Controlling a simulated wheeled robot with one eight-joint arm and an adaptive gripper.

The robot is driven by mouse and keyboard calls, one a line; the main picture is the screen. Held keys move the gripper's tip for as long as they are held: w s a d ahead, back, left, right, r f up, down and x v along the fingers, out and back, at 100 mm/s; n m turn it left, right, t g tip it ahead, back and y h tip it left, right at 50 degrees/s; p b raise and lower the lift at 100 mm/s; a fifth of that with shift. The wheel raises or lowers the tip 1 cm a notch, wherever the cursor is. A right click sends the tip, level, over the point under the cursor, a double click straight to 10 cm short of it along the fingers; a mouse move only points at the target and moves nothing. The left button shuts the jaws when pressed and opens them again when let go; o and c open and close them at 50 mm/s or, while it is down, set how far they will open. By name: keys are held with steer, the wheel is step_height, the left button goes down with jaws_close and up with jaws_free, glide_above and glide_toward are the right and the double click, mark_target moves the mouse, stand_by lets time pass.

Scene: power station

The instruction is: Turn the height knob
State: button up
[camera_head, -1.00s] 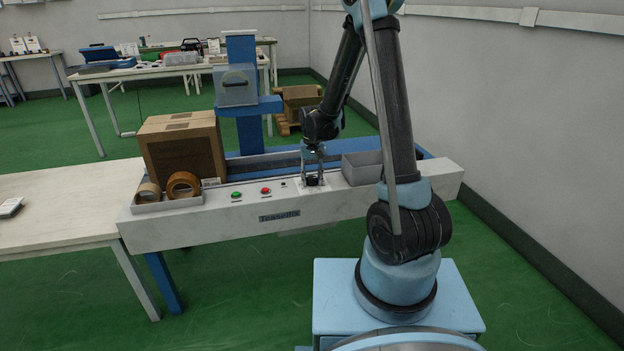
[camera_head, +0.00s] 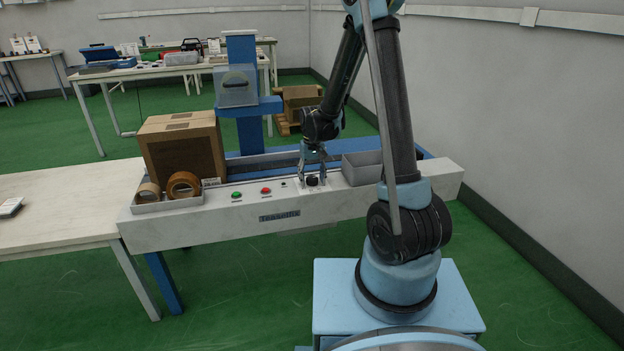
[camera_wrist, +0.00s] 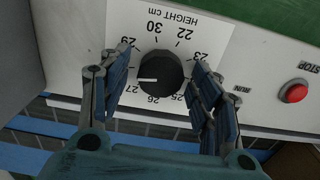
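The height knob (camera_wrist: 160,73) is a round black dial on a white scale plate (camera_wrist: 185,25) marked "HEIGHT cm". Its white mark points left in the wrist view, between 27 and 29; the finger hides part of the scale there. In the head view the knob (camera_head: 312,181) sits on the machine's front panel. My gripper (camera_wrist: 162,62) is open around the knob, one finger on each side, with visible gaps between fingers and knob. In the head view my gripper (camera_head: 312,176) reaches down over the plate.
The red stop button (camera_wrist: 295,93) and green button (camera_head: 236,195) lie left of the knob in the head view. A grey bin (camera_head: 362,168) stands close on its right. Tape rolls (camera_head: 183,185) and a cardboard box (camera_head: 181,148) are at the machine's left end.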

mark_target(312, 178)
steer(key=shift+r, duration=0.1)
step_height(312, 178, up, 12)
stand_by(0.9)
